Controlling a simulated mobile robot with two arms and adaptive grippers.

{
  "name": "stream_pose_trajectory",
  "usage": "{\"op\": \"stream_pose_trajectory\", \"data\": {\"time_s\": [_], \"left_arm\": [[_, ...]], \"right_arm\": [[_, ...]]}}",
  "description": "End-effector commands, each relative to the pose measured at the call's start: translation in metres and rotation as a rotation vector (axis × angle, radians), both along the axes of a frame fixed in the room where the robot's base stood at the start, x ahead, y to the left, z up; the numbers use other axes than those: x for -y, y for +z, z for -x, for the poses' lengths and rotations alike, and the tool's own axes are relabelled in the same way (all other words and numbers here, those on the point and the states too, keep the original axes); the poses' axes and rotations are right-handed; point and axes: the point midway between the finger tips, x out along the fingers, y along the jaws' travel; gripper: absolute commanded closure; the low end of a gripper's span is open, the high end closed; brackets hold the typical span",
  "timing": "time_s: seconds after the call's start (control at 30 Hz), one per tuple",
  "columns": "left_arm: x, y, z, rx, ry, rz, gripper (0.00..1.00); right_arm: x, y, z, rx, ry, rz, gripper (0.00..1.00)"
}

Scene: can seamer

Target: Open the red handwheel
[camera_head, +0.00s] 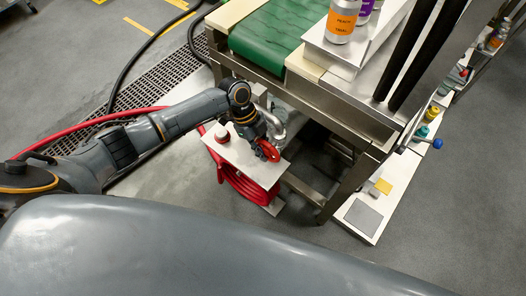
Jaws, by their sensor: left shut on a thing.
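The red handwheel (268,151) sits at the right side of a small metal stand's top plate (233,157), below the conveyor's near corner. My left arm comes in from the left, and my left gripper (264,143) reaches down to the handwheel. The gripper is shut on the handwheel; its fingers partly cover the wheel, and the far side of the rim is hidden. My right gripper is not in view.
A red hose (240,186) is coiled under the plate. A dark red knob (222,136) stands on its left part. The conveyor with a green belt (268,32) and steel frame rises close behind. A can (341,22) stands on its ledge. Grey floor (445,220) is clear at right.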

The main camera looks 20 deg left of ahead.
Motion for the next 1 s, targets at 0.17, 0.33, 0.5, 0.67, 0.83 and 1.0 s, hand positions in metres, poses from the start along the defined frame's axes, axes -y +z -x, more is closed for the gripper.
{"op": "stream_pose_trajectory", "data": {"time_s": [0.17, 0.33, 0.5, 0.67, 0.83, 1.0], "left_arm": [[0.002, -0.008, 0.0, -0.045, 0.002, 0.131, 1.0], [0.004, -0.008, 0.0, -0.08, 0.001, 0.228, 1.0], [0.005, -0.006, 0.001, -0.102, 0.001, 0.294, 1.0], [0.005, -0.004, 0.001, -0.116, 0.0, 0.325, 1.0], [0.006, -0.002, 0.001, -0.12, 0.0, 0.337, 1.0], [0.006, -0.002, 0.001, -0.12, 0.0, 0.337, 1.0]], "right_arm": [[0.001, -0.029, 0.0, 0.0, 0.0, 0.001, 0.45], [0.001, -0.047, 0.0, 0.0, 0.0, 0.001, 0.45], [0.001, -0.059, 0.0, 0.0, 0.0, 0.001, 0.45], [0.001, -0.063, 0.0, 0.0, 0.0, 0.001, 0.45], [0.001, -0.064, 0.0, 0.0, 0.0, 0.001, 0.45], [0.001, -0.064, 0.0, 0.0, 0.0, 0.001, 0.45]]}}
